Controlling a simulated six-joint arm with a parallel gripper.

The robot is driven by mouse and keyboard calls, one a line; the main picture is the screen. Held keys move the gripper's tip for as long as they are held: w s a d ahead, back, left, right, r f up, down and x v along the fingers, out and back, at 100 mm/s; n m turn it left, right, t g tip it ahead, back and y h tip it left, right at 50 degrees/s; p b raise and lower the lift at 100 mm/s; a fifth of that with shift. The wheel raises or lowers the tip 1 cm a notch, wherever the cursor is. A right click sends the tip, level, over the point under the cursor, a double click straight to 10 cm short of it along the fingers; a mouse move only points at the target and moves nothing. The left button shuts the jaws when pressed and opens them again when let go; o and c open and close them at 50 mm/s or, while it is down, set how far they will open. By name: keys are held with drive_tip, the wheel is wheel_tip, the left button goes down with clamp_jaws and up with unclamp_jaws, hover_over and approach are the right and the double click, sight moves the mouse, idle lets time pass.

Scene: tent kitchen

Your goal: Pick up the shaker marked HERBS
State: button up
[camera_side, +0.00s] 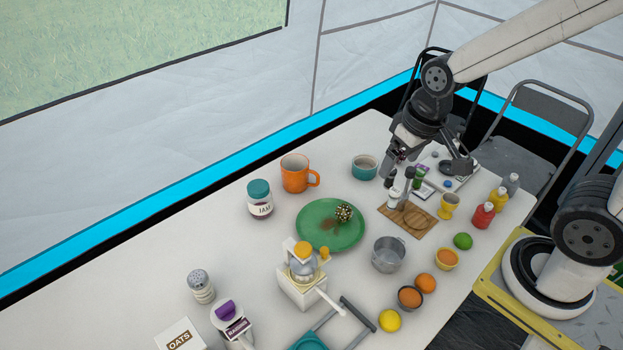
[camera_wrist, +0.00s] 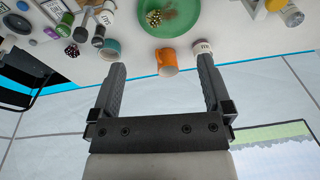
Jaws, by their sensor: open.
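A pale shaker-like container (camera_side: 394,198) with a dark top stands at the cutting board, beneath my gripper in the side view. A small green-bodied container (camera_side: 418,178) is just behind it, partly covered. Another shaker (camera_side: 201,287), with a pale holed top, stands alone at the front left; no label on it shows. My gripper (camera_wrist: 160,64) is open and empty above the back right of the table.
An orange mug (camera_side: 296,173), a jam jar (camera_side: 260,199), a green plate (camera_side: 318,239) and a teal bowl (camera_side: 364,168) stand left of the gripper. A wooden board (camera_side: 424,222), yellow cup (camera_side: 448,206) and metal pot (camera_side: 388,255) crowd the right. The table's far left is clear.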

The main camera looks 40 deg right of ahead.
drive_tip(key=w+a+m+g+y, duration=0.1)
drive_tip(key=w+a+m+y, duration=0.7)
drive_tip(key=a, duration=0.7)
drive_tip(key=w+a+m+y, duration=0.5)
drive_tip(key=w+a+m, duration=0.5)
drive_tip(key=a, duration=0.4)
approach(201, 287)
drive_tip(key=f, duration=0.1)
drive_tip(key=w+a+f, duration=0.1)
drive_tip(key=w+f, duration=0.1)
drive_tip(key=f, duration=0.1)
drive_tip(key=shift+w+a+f, duration=0.1)
drive_tip(key=shift+w+a, duration=0.05)
drive_tip(key=shift+a, duration=0.2)
drive_tip(key=shift+a, duration=0.1)
drive_tip(key=shift+x, duration=1.2)
drive_tip(key=shift+a, duration=0.1)
